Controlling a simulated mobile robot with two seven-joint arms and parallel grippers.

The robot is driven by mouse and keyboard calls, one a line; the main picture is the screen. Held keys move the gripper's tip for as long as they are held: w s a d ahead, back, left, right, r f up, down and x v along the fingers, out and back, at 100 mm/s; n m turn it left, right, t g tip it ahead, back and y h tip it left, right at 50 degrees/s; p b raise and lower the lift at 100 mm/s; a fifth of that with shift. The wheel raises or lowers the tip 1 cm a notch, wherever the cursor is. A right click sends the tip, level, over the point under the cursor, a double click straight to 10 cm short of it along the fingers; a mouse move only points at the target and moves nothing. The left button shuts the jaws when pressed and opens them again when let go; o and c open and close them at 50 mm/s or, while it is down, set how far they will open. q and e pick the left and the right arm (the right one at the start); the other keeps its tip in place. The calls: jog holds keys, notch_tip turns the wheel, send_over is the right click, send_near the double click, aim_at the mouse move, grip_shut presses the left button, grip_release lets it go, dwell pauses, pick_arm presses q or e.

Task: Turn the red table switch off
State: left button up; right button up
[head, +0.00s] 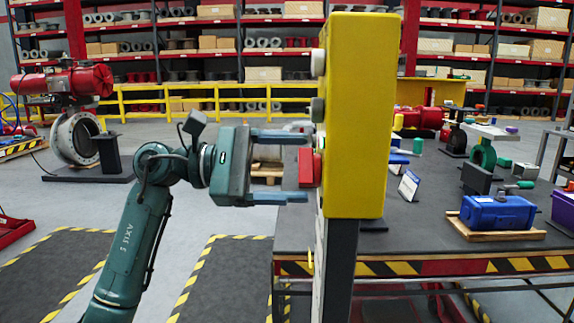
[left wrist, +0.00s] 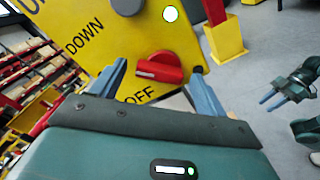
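The red switch (head: 307,168) is on the left side of a yellow control box (head: 358,115) on a dark post. In the left wrist view the red switch (left wrist: 160,69) is a knob with a raised bar and a pale strip, above the printed word OFF (left wrist: 139,97). My left gripper (head: 303,167) is open, its fingers pointing right, one above and one below the knob in the head view. In the left wrist view its fingertips (left wrist: 156,80) lie either side of the knob; contact cannot be told. My right gripper (left wrist: 268,102) appears open and away from the box.
Above the red switch are a grey knob (head: 317,110) and a white round button (head: 318,63). Behind the box is a table with a striped edge (head: 480,267) bearing a blue case (head: 497,212) and several parts. Open floor (head: 225,225) lies left of the post.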

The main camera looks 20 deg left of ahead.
pick_arm(q)
jog(key=c, duration=0.9)
jog(key=shift+c, duration=0.2)
jog(key=shift+n, duration=0.4)
jog(key=n+p, duration=0.2)
jog(key=n, duration=0.3)
jog(key=n+p, duration=0.2)
jog(key=n, duration=0.4)
jog(key=n+p, duration=0.3)
jog(key=n, duration=0.2)
jog(key=shift+f+n, duration=0.25)
jog(key=shift+n, duration=0.15)
pick_arm(e)
jog(key=r, duration=0.2)
jog(key=r+n+g, duration=0.1)
jog(key=shift+s+d+r, duration=0.1)
jog(key=shift+s, duration=0.15)
pick_arm(q)
jog(key=shift+f, duration=0.1)
pick_arm(e)
jog(key=shift+w, duration=0.1)
